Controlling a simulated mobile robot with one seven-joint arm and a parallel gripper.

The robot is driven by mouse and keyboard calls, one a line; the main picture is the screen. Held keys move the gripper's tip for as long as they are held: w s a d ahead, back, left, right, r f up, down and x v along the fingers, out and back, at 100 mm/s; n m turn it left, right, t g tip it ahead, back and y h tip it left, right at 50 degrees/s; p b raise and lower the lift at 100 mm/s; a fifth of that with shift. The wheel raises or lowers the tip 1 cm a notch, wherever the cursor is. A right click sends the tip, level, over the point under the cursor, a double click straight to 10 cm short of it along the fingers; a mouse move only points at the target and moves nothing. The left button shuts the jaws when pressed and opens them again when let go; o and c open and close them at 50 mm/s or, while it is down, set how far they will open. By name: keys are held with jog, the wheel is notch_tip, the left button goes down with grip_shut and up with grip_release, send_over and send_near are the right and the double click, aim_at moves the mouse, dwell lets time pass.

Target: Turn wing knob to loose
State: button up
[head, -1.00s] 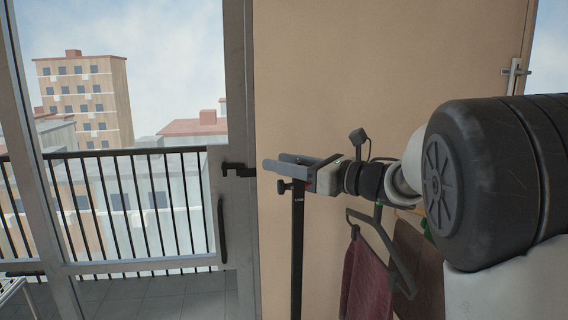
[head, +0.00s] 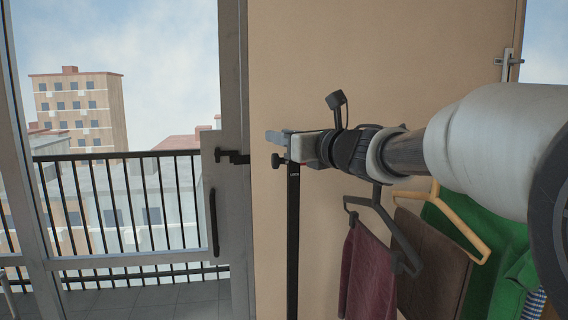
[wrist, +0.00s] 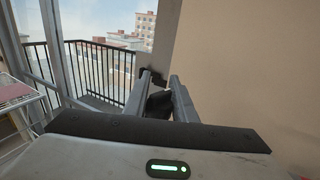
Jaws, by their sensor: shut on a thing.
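My gripper (head: 272,136) is at the top of a black upright post (head: 293,235) with a small pale label. In the wrist view its two grey fingers (wrist: 160,78) stand a little apart, closed on a dark piece, which appears to be the wing knob (wrist: 159,101). The fingers hide part of it. In the head view the held piece is hidden by the gripper. A small black side knob (head: 277,161) shows on the post's left, just below the fingertips.
A maroon cloth (head: 369,277), a brown cloth (head: 428,262) and a green garment (head: 455,230) hang under my arm. A tan panel (head: 400,60) stands behind. A glazed door's latch (head: 232,156) and a balcony railing (head: 130,155) are at left.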

jog(key=d+m+h+p, duration=0.1)
jog(key=m+h+p, duration=0.1)
jog(key=m+h, duration=0.3)
jog(key=d+m+h+p, duration=0.2)
jog(key=m+h, duration=0.4)
jog(key=h, duration=0.4)
jog(key=d+m+h+p, duration=0.1)
jog(key=m+h+p, duration=0.2)
jog(key=m+h, duration=0.2)
jog(key=shift+d+r+g+h+p, duration=0.15)
jog(key=shift+d+r+g+h, duration=0.05)
jog(key=shift+h, duration=0.7)
jog(key=shift+d+r+g+h+p, duration=0.15)
jog(key=shift+d+r+g+h, duration=0.05)
jog(key=shift+h, duration=0.7)
jog(key=m+g+h+p, duration=0.2)
jog(key=p, duration=0.1)
jog(key=s+m+g+p, duration=0.1)
jog(key=p, duration=0.1)
jog(key=shift+d+f+h, duration=0.35)
jog(key=shift+d+h, duration=0.05)
jog(key=shift+c, duration=0.2)
jog(key=shift+d+f+m+g+h+p, duration=0.15)
jog(key=shift+m+g+h+p, duration=0.2)
jog(key=shift+g+p, duration=0.45)
jog(key=o, duration=1.1)
